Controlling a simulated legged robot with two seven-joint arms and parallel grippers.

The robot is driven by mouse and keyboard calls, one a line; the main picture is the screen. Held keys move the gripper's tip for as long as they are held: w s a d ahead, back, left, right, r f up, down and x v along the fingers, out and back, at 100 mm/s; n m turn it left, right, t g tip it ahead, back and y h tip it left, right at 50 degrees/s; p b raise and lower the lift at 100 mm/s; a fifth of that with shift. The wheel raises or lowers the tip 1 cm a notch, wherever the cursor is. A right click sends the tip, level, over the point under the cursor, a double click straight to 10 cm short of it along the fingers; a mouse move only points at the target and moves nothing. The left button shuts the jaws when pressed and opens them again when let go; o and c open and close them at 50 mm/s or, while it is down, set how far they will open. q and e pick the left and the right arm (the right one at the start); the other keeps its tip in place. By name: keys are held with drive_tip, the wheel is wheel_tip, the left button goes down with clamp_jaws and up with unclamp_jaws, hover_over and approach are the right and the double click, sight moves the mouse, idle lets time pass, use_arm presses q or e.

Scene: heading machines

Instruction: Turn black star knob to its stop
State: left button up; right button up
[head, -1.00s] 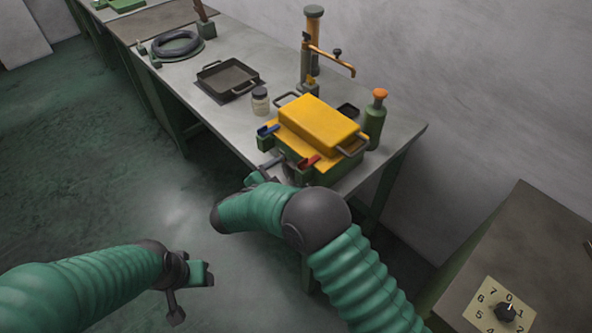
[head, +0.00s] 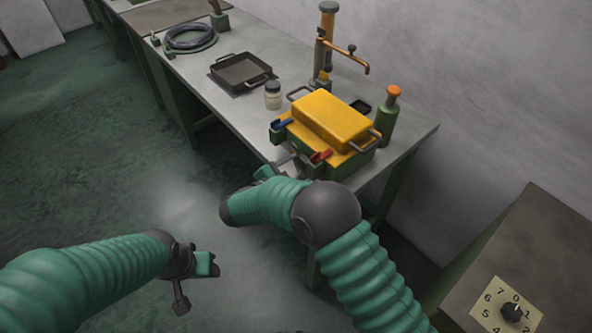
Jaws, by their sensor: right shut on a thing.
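My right gripper (head: 277,168) is at the bench's front edge, just below and left of the green box (head: 345,168) with the yellow top. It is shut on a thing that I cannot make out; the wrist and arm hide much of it. No black star knob shows clearly at that spot. A black knob (head: 511,311) sits on a numbered dial plate on the cabinet at the lower right, well away from both grippers. My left gripper (head: 198,278) hangs over the floor, away from the bench; its jaw gap is not clear.
The bench (head: 222,110) carries a black tray (head: 242,72), a jar (head: 272,95), a coiled hose (head: 190,38), a green bottle (head: 388,118) and a yellow-brown stand (head: 325,45). The cabinet (head: 530,240) stands at the right. The floor (head: 90,150) at left is clear.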

drive_tip(key=m+b, duration=0.1)
drive_tip(key=b, duration=0.1)
drive_tip(key=m+t+b, duration=0.1)
drive_tip(key=b, duration=0.1)
drive_tip(key=shift+d+f+m+t, duration=0.15)
drive_tip(key=shift+d+m+t, duration=0.15)
drive_tip(key=shift+d+m, duration=0.1)
drive_tip(key=shift+m+t+b, duration=0.5)
drive_tip(key=shift+m+b, duration=0.4)
drive_tip(key=shift+b, duration=0.65)
drive_tip(key=o, duration=1.4)
drive_tip(key=shift+d, duration=0.1)
drive_tip(key=shift+s, duration=0.1)
drive_tip(key=shift+f, duration=0.1)
